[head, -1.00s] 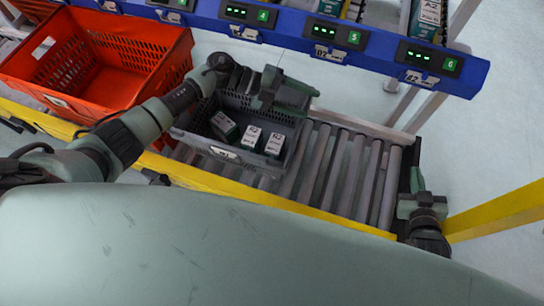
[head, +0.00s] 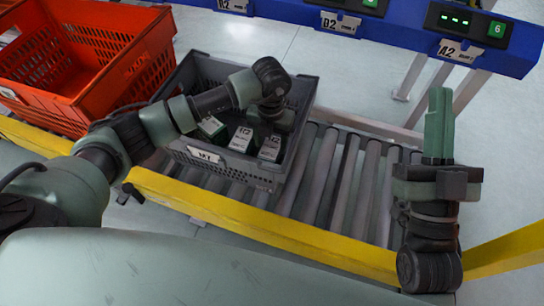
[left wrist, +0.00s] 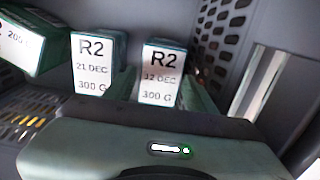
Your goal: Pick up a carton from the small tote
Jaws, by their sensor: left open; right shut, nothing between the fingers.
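The small grey tote (head: 262,176) stands on the roller conveyor with several cartons in it. A tilted carton (head: 211,127) is at left, an upright one (head: 240,138) in the middle and another (head: 270,148) at right. My left gripper (head: 277,120) is inside the tote, pointing down by the right carton; its fingertips are hidden in the head view. In the left wrist view the open fingers (left wrist: 160,86) are on either side of the carton marked R2, 12 DEC (left wrist: 162,66); contact cannot be told. My right gripper (head: 438,122) is shut and empty, right of the conveyor.
An orange tote (head: 125,75) stands left of the grey tote. A blue rack beam (head: 400,35) with green displays runs along the back. A yellow rail (head: 300,240) runs along the conveyor's front. The rollers (head: 345,185) right of the grey tote are bare.

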